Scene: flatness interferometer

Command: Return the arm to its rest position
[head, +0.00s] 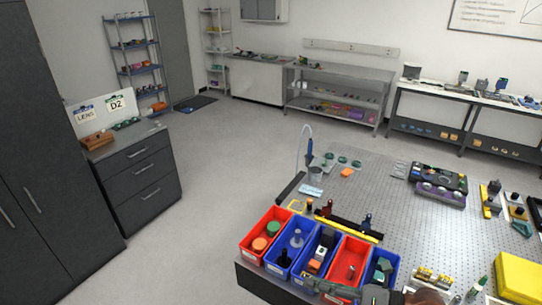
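My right arm (428,296) comes in at the bottom edge, right of centre. Its grey gripper (335,290) is low in the picture, at the near edge of the row of bins. It overlaps the near ends of the right-hand red bin and the blue bin beside it in the view. I cannot tell whether its fingers are apart, and I see nothing clearly held in it. My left arm and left gripper are not in view.
Red and blue bins (256,227) with small parts line the near left edge of a perforated optical table (390,215). A yellow case (518,278) and several optical mounts stand on the right. A dark drawer cabinet (145,172) stands left; open floor (200,225) lies between.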

